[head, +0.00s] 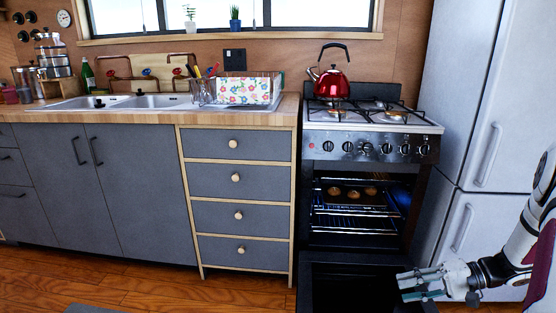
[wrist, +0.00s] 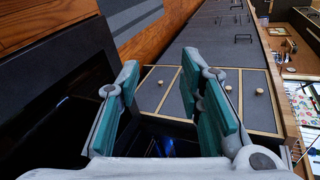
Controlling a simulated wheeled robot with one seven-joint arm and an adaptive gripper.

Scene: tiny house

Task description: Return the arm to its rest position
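My gripper (head: 424,284) is at the lower right of the head view, in front of the stove and just above the lowered oven door (head: 335,285). In the wrist view my gripper (wrist: 172,100) shows two fingers with green pads, spread apart with nothing between them. My arm (head: 520,240) reaches in from the right edge of the head view. The oven (head: 355,215) stands open with its light on. A dark tray (head: 345,192) with several round brown baked items (head: 353,194) sits on its upper rack.
A red kettle (head: 331,83) stands on the stove top (head: 375,115). The fridge (head: 485,130) is close behind my arm on the right. Grey drawers (head: 238,181) stand left of the oven. The wooden floor (head: 150,285) is open in front of the cabinets.

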